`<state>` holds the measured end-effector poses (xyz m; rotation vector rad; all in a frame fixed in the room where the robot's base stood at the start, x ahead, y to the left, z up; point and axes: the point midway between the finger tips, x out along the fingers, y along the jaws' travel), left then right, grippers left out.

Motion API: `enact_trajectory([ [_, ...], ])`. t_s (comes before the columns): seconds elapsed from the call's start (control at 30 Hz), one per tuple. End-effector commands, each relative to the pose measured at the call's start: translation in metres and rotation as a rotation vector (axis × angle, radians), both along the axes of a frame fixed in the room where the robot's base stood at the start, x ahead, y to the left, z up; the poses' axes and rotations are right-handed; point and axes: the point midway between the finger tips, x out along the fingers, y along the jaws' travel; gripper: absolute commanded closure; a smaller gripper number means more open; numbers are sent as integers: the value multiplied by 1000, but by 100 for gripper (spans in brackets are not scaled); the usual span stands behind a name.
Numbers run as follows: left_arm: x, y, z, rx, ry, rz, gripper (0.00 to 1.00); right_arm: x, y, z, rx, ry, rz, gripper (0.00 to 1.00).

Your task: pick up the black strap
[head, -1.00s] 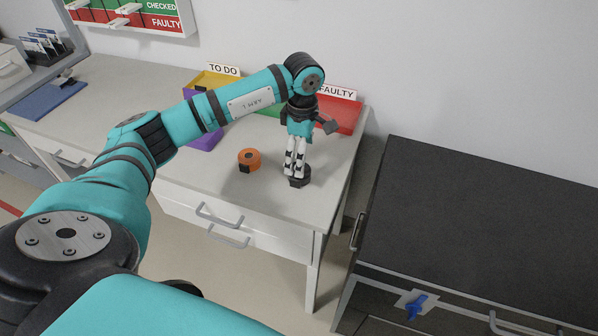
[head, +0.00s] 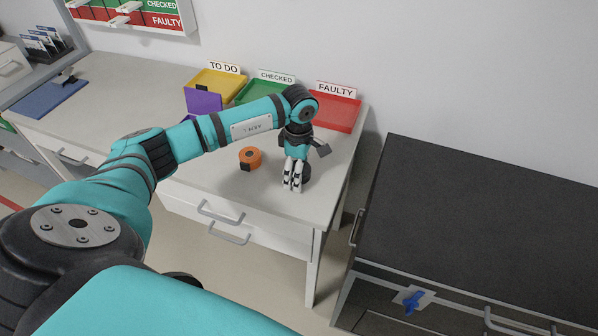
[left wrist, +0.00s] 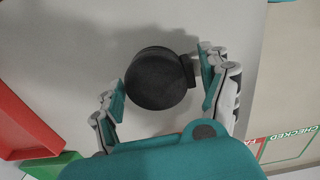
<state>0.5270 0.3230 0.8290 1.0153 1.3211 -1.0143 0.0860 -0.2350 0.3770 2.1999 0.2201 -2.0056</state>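The black strap is a dark round roll with a small block on its side. In the head view it (head: 307,173) is on the white table, partly hidden behind the fingers of my left gripper (head: 292,186). In the left wrist view the strap (left wrist: 156,80) lies between the fingers of the left gripper (left wrist: 162,90). The left-hand finger is close to the roll's edge; I cannot tell if it touches. The right-hand finger is beside the small block, with a narrow gap. The gripper looks open around the roll. My right gripper is in neither view.
An orange roll (head: 250,158) lies left of the gripper. Yellow (head: 224,84), green (head: 250,96) and red (head: 336,112) trays stand at the back, with a purple box (head: 203,101) in front of the yellow one. A dark cabinet (head: 480,220) stands right of the table.

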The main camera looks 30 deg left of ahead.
Motion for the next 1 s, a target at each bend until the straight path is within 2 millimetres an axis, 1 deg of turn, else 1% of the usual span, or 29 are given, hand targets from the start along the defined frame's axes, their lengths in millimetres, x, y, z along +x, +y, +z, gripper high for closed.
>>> enact_trajectory([
  [0.03,0,0,0,0,0,0,31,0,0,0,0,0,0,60],
  [0.3,0,0,0,0,0,0,66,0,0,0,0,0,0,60],
  [0.33,0,0,0,0,0,0,69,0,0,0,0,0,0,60],
  [0.63,0,0,1,0,-1,0,70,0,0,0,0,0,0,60],
  [0.77,1,0,4,0,-2,0,70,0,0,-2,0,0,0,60],
  [0.87,1,0,11,-1,-1,0,70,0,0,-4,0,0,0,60],
  [1.0,1,0,28,0,-4,-1,70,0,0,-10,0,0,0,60],
])
